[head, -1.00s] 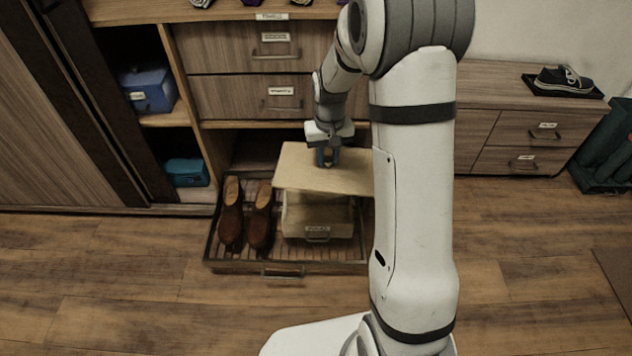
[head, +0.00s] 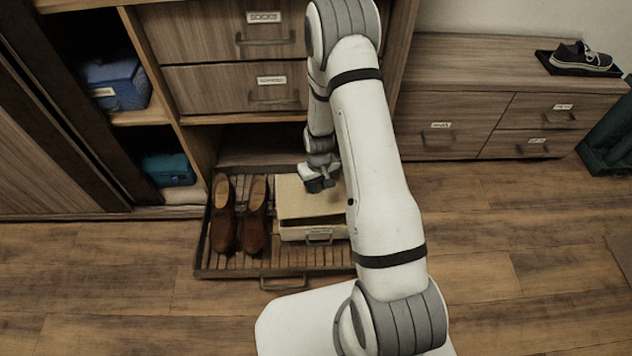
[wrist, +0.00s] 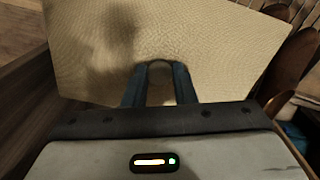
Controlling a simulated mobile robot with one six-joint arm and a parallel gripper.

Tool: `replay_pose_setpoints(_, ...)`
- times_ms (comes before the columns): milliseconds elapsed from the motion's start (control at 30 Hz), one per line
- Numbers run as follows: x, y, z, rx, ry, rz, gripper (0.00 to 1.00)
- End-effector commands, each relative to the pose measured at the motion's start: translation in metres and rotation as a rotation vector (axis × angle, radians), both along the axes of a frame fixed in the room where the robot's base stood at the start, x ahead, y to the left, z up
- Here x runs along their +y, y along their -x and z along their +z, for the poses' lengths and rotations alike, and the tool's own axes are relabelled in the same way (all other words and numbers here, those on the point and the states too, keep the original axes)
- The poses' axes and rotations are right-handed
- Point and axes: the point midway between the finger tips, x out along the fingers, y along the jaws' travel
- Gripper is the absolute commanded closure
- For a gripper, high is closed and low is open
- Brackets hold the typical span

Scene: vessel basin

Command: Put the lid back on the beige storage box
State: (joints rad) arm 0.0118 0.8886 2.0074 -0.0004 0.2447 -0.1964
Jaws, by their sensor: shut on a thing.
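The beige storage box (head: 292,234) sits in the pulled-out slatted tray, its front label and handle facing out. My gripper (head: 320,187) is above the lid, pointing down. In the wrist view my gripper (wrist: 159,70) is shut on the small grip at the middle of the lid (wrist: 220,45). My arm hides the right side of the box and lid.
A brown shoe pair (head: 255,225) stands left of the box in the tray (head: 215,272). The cabinet drawers (head: 235,90) rise behind. A blue box (head: 120,92) and a teal bag (head: 168,170) sit in the left shelves. The floor in front is open.

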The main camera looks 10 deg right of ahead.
Motion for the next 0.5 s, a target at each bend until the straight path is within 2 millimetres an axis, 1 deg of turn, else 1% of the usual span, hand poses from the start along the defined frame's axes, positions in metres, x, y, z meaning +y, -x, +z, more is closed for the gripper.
replay_pose_setpoints(33,0.001,0.000,-0.006,0.000,0.000,0.001,1.00)
replay_pose_setpoints(500,0.002,0.000,-0.051,0.001,0.000,0.004,1.00)
